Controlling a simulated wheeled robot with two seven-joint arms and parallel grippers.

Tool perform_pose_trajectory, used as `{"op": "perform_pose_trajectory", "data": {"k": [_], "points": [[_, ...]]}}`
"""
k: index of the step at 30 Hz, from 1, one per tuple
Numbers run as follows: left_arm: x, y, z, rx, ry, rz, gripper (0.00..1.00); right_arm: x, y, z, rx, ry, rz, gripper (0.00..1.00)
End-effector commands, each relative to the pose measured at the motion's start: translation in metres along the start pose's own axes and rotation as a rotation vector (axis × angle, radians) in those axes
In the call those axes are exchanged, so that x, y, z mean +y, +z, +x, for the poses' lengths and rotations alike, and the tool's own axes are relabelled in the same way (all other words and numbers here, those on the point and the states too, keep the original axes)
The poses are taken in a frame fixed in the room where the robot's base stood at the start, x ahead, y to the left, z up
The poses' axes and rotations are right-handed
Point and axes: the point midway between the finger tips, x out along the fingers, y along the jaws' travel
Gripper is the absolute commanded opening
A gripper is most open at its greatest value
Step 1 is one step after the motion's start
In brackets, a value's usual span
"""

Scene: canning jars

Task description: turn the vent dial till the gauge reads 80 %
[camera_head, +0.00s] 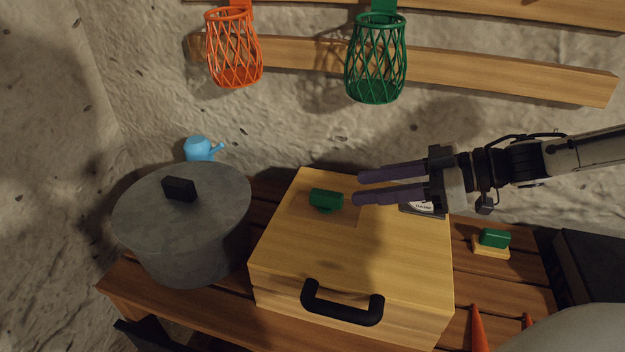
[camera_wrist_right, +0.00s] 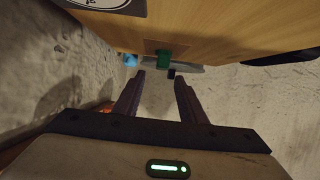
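A green dial (camera_head: 326,198) sits on a tan square patch on top of a wooden box (camera_head: 300,250). It also shows in the right wrist view (camera_wrist_right: 163,59). A white gauge (camera_head: 424,208) lies on the right part of the box top, mostly hidden behind my right gripper; its reading cannot be made out. Only the gauge's edge shows in the right wrist view (camera_wrist_right: 95,3). My right gripper (camera_head: 357,188) is open and empty, fingers pointing left, just right of the dial and apart from it. The fingers also show in the right wrist view (camera_wrist_right: 160,78). My left gripper is not in view.
A grey lidded pot (camera_head: 185,240) stands left of the box, a blue watering can (camera_head: 198,148) behind it. A black handle (camera_head: 342,305) is on the box front. A second green knob (camera_head: 494,238) sits right of the box. Orange (camera_head: 233,50) and green (camera_head: 375,65) baskets hang above.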

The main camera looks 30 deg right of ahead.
Motion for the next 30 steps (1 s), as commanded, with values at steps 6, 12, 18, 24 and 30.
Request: {"op": "perform_pose_trajectory", "data": {"k": [6, 12, 18, 24, 30], "points": [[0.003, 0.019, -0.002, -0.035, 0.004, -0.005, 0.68, -0.002, 0.002, 0.036, 0.002, -0.004, 0.005, 0.38], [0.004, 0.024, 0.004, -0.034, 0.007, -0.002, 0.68, -0.001, 0.004, 0.059, -0.003, -0.003, 0.003, 0.38], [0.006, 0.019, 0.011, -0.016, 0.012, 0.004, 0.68, 0.0, 0.005, 0.076, -0.002, 0.002, 0.002, 0.38], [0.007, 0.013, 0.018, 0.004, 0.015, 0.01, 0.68, 0.0, 0.004, 0.087, -0.002, 0.002, 0.002, 0.38], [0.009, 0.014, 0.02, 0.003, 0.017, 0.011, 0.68, 0.0, 0.002, 0.093, 0.0, 0.002, 0.002, 0.38]]}}
